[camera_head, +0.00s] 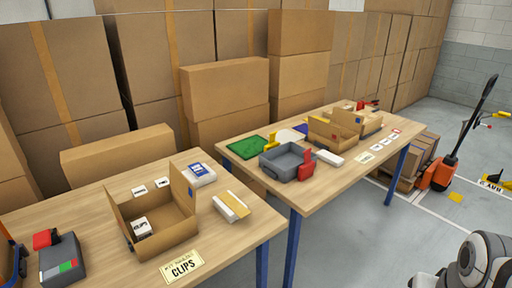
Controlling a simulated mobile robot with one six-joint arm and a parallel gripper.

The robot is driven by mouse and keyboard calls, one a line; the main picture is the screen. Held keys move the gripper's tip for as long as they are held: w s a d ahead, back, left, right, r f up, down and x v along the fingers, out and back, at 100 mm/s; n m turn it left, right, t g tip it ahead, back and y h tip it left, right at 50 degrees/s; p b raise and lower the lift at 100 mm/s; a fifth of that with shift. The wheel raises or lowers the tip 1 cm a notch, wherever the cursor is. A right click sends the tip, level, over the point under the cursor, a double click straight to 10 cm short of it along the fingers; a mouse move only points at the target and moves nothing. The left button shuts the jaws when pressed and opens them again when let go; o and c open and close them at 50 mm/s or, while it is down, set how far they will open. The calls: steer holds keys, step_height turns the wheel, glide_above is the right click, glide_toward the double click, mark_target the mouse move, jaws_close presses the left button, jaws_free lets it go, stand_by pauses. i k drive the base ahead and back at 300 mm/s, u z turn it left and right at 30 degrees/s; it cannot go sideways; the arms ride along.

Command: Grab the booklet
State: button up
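No thing in view is clearly marked as the booklet. A flat white item with a blue top patch (198,174) lies on the near table, behind the open carton, and may be a booklet or a stack of them. A white block with a tan band (231,206) lies to its right and nearer; it may be a stack of paper. Small white cards (140,190) lie behind the carton. My gripper is not in view; only a grey and white part of my arm shows at the lower right.
An open carton (178,232) holds a white box, with a "CLIPS" sign (183,267) in front. A grey and red device (62,262) stands at left. The far table (270,178) bears a grey bin (287,159), cartons and a green mat (247,148). Floor between the tables and the orange pallet truck (440,173) is open.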

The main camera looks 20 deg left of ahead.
mark_target(197, 170)
steer(key=u, duration=0.45)
steer(key=i, duration=1.35)
steer(key=u, duration=1.35)
steer(key=i, duration=0.55)
steer(key=u, duration=0.2)
steer(key=k, duration=0.9)
steer(key=u, duration=0.2)
steer(key=i, duration=0.9)
steer(key=z, duration=0.1)
